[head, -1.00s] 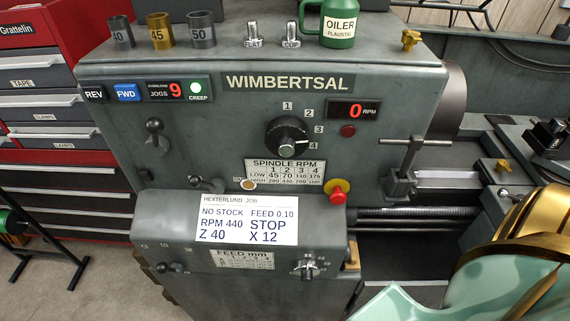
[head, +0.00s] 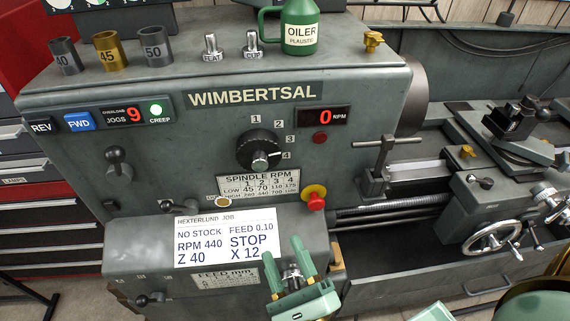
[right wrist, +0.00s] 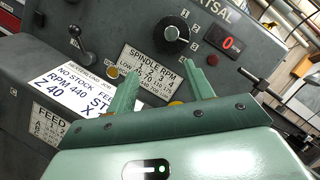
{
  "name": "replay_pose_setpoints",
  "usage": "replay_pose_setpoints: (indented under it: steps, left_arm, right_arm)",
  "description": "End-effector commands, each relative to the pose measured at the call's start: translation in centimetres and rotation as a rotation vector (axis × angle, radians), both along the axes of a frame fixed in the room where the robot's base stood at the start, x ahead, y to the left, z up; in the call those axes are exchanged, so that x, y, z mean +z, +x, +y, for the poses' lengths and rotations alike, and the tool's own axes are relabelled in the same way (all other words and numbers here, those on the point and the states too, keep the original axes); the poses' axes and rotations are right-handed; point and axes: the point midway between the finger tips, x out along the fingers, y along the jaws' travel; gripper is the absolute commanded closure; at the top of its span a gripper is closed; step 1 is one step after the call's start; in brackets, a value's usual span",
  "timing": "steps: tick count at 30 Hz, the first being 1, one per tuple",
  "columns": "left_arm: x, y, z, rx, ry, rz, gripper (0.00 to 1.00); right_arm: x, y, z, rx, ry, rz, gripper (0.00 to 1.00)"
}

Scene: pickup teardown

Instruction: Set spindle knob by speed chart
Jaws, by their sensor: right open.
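The spindle knob (head: 258,150) is a black dial with a white pointer on the lathe's grey front, ringed by the numbers 1 to 4. Its pointer aims right, close to the 4. It also shows in the right wrist view (right wrist: 174,38). The spindle RPM chart (head: 258,186) is below it, with low and high rows. The job card (head: 227,238) reads RPM 440, feed 0.10, Z 40, stop X 12. My right gripper (head: 283,252) is open and empty, below the knob and chart, in front of the headstock's lower ledge.
The red stop button (head: 315,197) sits right of the chart. The feed knob is partly hidden behind my right gripper. The chuck key (head: 377,168) stands right of the panel. The speed display (head: 325,117) reads 0. A green oiler (head: 288,28) and several collars stand on top.

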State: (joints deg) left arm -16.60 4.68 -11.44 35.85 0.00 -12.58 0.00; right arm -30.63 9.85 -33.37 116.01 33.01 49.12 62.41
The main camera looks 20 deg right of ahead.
Motion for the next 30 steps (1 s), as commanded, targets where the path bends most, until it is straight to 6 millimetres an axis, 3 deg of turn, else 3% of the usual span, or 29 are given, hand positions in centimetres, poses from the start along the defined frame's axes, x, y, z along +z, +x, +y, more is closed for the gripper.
replay_pose_setpoints:
  steps: [1, 5, 21, 30]
  left_arm:
    - [0.0, -0.3, 0.0, 0.0, 0.0, 0.004, 0.48]
    - [0.2, -1.0, 0.0, 0.0, 0.001, 0.015, 0.48]
    - [2.5, -0.8, -0.1, 0.0, -0.001, 0.009, 0.48]
    - [2.9, -0.6, -0.2, 0.0, -0.002, 0.004, 0.48]
  right_arm:
    - [1.0, -0.1, -0.3, -0.006, 0.06, -0.015, 0.48]
    - [2.2, 0.6, -0.7, -0.013, 0.111, -0.032, 0.48]
    - [6.0, 12.4, -1.4, -0.013, 0.101, -0.032, 0.48]
    - [6.6, 15.2, -1.6, -0.012, 0.1, -0.028, 0.48]
